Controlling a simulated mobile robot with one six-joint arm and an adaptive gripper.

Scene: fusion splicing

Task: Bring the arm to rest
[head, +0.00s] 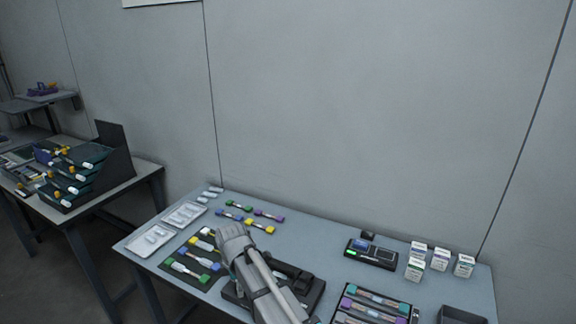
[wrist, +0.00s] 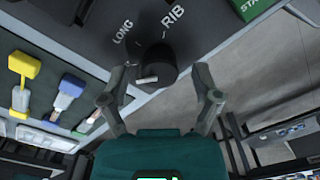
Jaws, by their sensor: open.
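My arm (head: 262,285) reaches over the near edge of the work table (head: 318,235) in the head view, and its gripper end cannot be made out there. In the wrist view my gripper (wrist: 162,76) is open, with its two fingers spread apart and nothing held between them. A black knob (wrist: 157,66) with a pale pointer shows between the fingertips, on a dark panel (wrist: 95,25) lettered LONG and RIB. The fingers look clear of the knob, but the depth gap is hard to judge.
A green START button (wrist: 250,6) is at the wrist view's top. Colored connector pieces (head: 192,266), white trays (head: 152,239), a small device with a screen (head: 371,253) and white boxes (head: 440,258) stand on the table. A side table (head: 125,172) holds a stepped rack (head: 110,170).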

